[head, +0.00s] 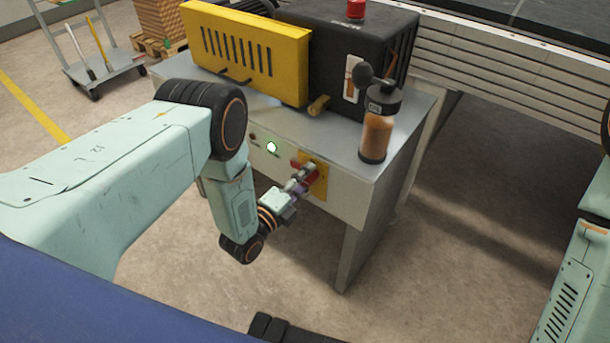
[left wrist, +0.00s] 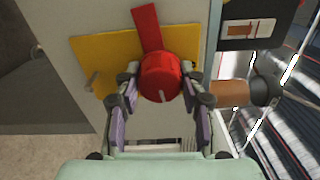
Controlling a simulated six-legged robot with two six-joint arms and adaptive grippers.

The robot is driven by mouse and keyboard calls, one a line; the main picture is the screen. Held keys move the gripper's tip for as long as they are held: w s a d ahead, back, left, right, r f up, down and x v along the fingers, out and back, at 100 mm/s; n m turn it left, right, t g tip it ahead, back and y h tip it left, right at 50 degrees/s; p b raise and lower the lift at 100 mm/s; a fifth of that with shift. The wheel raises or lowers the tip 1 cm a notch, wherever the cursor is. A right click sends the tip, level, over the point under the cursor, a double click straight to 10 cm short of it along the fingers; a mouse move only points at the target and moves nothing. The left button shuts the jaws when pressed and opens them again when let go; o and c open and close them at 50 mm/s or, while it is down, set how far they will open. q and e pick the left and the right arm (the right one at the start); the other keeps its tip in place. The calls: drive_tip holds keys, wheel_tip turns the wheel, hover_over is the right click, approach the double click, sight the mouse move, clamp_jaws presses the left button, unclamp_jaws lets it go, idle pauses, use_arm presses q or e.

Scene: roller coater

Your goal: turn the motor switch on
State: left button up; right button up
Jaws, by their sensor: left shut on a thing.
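The motor switch is a red rotary knob with a flat red handle; it shows in the head view (head: 312,177) and in the left wrist view (left wrist: 160,75). It sits on a yellow plate (left wrist: 92,48) on the front of the grey machine cabinet (head: 345,195). My left gripper (head: 300,183) is at the switch, and in the left wrist view its fingers (left wrist: 160,88) are shut on the red knob from both sides. The gripper hides part of the switch in the head view. My right gripper is not in view.
On the cabinet top stand a yellow guard (head: 245,50), a black housing (head: 340,35) with a red button (head: 356,9), and a bottle with orange contents (head: 377,135). The floor in front is clear.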

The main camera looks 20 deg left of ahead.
use_arm(q)
drive_tip(key=shift+m, duration=0.8)
drive_tip(key=o, duration=1.1)
drive_tip(key=shift+o, duration=0.2)
drive_tip(key=v, duration=1.2)
